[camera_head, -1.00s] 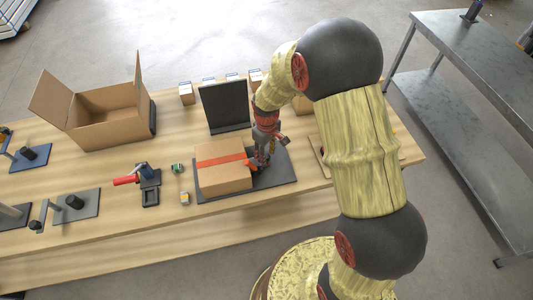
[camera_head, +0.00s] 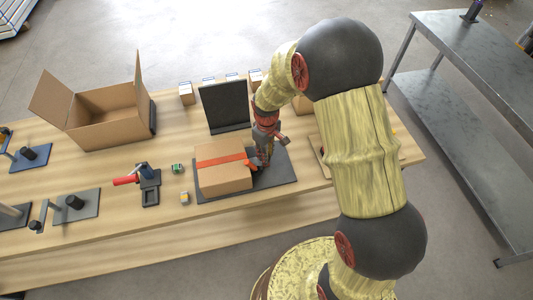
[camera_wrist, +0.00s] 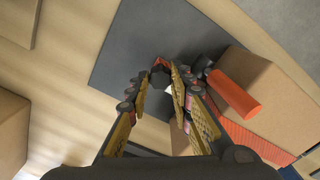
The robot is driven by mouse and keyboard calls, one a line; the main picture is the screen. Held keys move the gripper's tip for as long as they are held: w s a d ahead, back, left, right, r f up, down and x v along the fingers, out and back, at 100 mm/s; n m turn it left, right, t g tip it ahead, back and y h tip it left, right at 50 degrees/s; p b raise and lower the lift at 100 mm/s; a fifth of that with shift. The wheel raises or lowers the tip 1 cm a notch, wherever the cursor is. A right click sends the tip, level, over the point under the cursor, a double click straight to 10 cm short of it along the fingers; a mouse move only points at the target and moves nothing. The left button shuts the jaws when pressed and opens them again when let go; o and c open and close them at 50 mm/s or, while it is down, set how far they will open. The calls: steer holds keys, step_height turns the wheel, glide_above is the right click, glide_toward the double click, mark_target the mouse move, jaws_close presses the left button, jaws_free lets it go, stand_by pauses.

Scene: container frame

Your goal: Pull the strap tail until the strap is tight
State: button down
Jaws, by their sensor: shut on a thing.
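A brown cardboard box (camera_head: 222,178) lies on a dark mat (camera_head: 208,196), with a flat orange strap (camera_head: 220,160) across its top. In the wrist view the box (camera_wrist: 265,85) and strap (camera_wrist: 246,142) are at the right. An orange rounded piece (camera_wrist: 236,94) stands out from the box's side there. My gripper (camera_head: 259,166) is at the box's right side, low over the mat. In the wrist view my gripper (camera_wrist: 161,76) has its fingertips around a small dark piece, apparently the strap tail's end. The tail itself is mostly hidden by the fingers.
A black upright panel (camera_head: 225,106) stands behind the box. An open carton (camera_head: 104,112) is at the back left. A red-handled tool (camera_head: 147,178) and small green (camera_head: 178,168) and yellow (camera_head: 184,198) items lie left of the mat. The mat's right part is clear.

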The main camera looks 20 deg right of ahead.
steer(key=d, duration=0.7)
steer(key=shift+s+d+p, duration=0.1)
steer(key=shift+s+p, duration=0.05)
steer(key=shift+p, duration=0.15)
steer(key=c, duration=1.6)
jaws_free()
steer(key=shift+c, duration=0.2)
steer(key=shift+o, duration=0.4)
step_height(320, 180, up, 12)
